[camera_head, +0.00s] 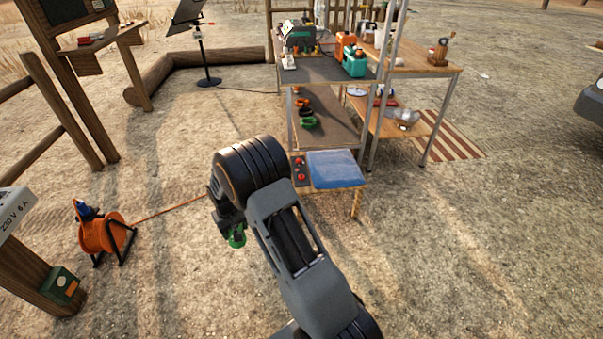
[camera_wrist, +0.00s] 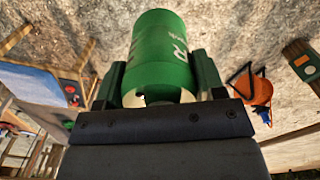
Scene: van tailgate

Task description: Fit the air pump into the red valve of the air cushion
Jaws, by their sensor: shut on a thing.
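The air pump is a green cylinder (camera_wrist: 160,55) with white lettering, held between the two dark fingers of my gripper (camera_wrist: 160,88) in the wrist view. In the head view only a small green part of the pump (camera_head: 237,239) shows below my gripper (camera_head: 232,228), above the ground. The blue air cushion (camera_head: 335,168) lies on a low wooden bench, to the right of my gripper and apart from it. Red round parts (camera_head: 300,169) sit on a dark panel at its left end; I cannot tell which is the valve. The cushion (camera_wrist: 28,85) shows tilted at left in the wrist view.
A metal shelf (camera_head: 328,72) with several tools stands behind the bench, beside a wooden table (camera_head: 425,66). An orange cable reel (camera_head: 101,235) stands at left, its cable running towards my arm. A wooden post with a green box (camera_head: 61,285) is at lower left. Open ground lies at right.

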